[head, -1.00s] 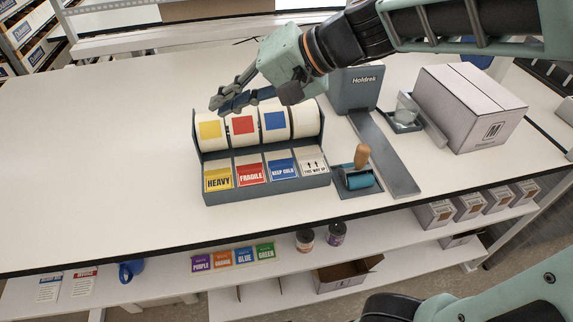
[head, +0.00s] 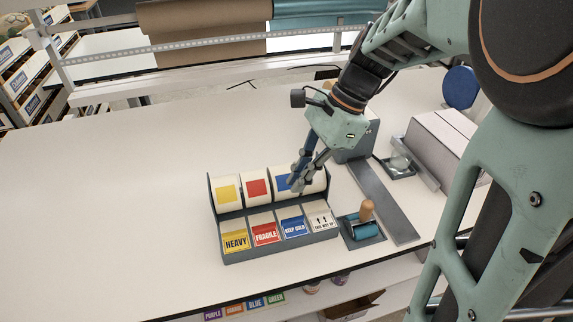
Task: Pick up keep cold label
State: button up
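The blue keep cold label (head: 294,228) lies in the third front slot of the grey label dispenser (head: 280,249), between the red fragile label (head: 265,235) and the white this-way-up label (head: 322,222). The yellow heavy label (head: 236,241) is at the left end. A roll with a blue square (head: 284,183) stands behind the keep cold slot, partly hidden by my fingers. My gripper (head: 297,186) points down over the rolls, behind the keep cold label and apart from it. I cannot tell how far apart its fingers are. I see nothing held in it.
A blue roller with a wooden handle (head: 366,214) sits just right of the dispenser. A grey strip (head: 385,200), a glass (head: 399,160) and a cardboard box (head: 440,145) are further right. The white table (head: 110,200) is clear to the left.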

aim_at(288, 223)
jog(key=shift+m+h, duration=0.3)
jog(key=shift+m, duration=0.6)
jog(key=f, duration=0.6)
jog(key=s+a+f, duration=0.1)
jog(key=f, duration=0.3)
jog(key=shift+s, duration=0.1)
jog(key=shift+r, duration=0.1)
grip_shut()
